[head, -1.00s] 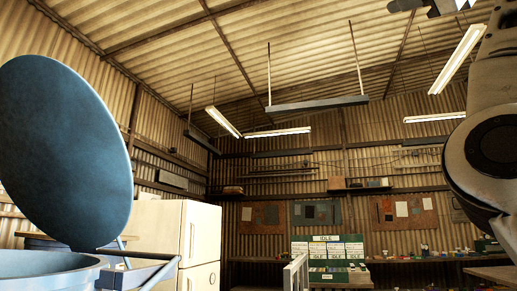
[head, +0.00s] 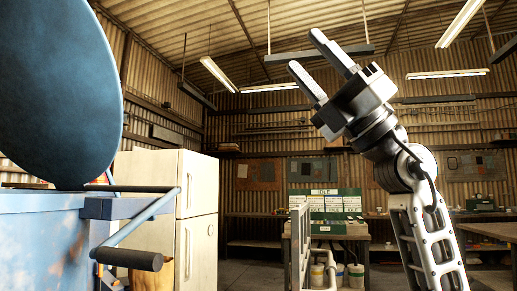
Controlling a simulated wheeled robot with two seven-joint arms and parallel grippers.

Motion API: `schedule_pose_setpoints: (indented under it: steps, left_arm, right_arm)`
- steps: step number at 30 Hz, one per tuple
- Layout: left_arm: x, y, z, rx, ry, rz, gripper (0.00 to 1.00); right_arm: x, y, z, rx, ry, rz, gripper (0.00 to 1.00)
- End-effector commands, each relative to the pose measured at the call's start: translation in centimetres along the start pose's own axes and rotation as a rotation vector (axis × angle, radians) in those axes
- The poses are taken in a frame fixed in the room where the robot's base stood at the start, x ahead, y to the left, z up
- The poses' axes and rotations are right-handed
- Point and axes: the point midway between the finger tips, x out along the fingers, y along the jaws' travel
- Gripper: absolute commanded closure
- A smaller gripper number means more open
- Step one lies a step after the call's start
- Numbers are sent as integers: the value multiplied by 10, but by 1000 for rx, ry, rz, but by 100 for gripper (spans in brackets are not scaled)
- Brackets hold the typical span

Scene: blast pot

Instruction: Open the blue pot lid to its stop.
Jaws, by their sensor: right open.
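The blue pot lid (head: 55,95) is a large round disc at the left of the head view. It stands raised and tilted up above the blue pot (head: 40,240), and its left and upper parts are cut off by the frame. A bent bar handle (head: 150,220) with a dark grip (head: 128,259) sticks out to the right of the pot. My right gripper (head: 304,52) is raised in the middle of the view, open and empty, with its fingers pointing up and left. It is well clear of the lid. My left gripper is not in view.
A cream fridge (head: 165,205) stands behind the pot. A pale rail or gate (head: 299,245), a green board with labelled bins (head: 335,203) and buckets (head: 355,275) are further back. A bench (head: 490,232) is at the right. The air between lid and right gripper is clear.

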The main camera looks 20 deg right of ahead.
Motion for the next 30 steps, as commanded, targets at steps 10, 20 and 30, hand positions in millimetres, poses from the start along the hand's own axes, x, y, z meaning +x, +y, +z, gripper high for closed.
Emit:
schedule_pose_setpoints:
  steps: [10,20,30]
  left_arm:
    - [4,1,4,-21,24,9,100]
    - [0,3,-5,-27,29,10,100]
    - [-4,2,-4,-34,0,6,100]
  right_arm:
    - [-134,-144,-207,-497,756,-404,52]
    - [-134,-169,-240,-537,846,-425,52]
    - [-89,-209,-282,-533,841,-425,52]
